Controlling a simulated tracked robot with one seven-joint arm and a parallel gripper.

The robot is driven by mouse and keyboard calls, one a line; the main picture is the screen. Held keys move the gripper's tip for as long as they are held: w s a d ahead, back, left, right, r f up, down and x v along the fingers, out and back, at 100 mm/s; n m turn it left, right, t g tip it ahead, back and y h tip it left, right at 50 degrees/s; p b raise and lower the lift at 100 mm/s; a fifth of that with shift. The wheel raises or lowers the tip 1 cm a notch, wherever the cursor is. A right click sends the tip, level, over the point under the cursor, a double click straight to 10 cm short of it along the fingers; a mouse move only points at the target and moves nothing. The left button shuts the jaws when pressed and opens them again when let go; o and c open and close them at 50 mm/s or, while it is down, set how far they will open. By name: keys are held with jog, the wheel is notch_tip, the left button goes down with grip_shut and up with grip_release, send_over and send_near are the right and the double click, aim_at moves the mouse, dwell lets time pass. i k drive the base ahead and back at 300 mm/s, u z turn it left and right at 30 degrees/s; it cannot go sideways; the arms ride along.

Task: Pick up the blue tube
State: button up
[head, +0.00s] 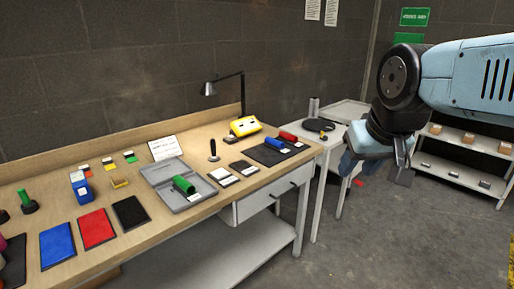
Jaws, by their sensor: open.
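The blue tube (277,145) lies on its side on a dark mat (268,157) near the right end of the wooden bench. A red tube (289,137) lies just behind it and to its right. My gripper (376,170) hangs at the right, past the end of the bench, with its fingers apart and nothing seen between them. It is well to the right of the blue tube and apart from it. The blue tube is in clear view.
The bench (140,228) also bears a green tube (183,185) in an open grey case (161,176), a yellow device (246,126), flat pads, a blue box (80,187) and a black lamp (209,88). A side table (325,140) stands beyond its right end. Open floor lies at front right.

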aim_at(277, 146)
jog(key=u, duration=0.05)
jog(key=i, duration=1)
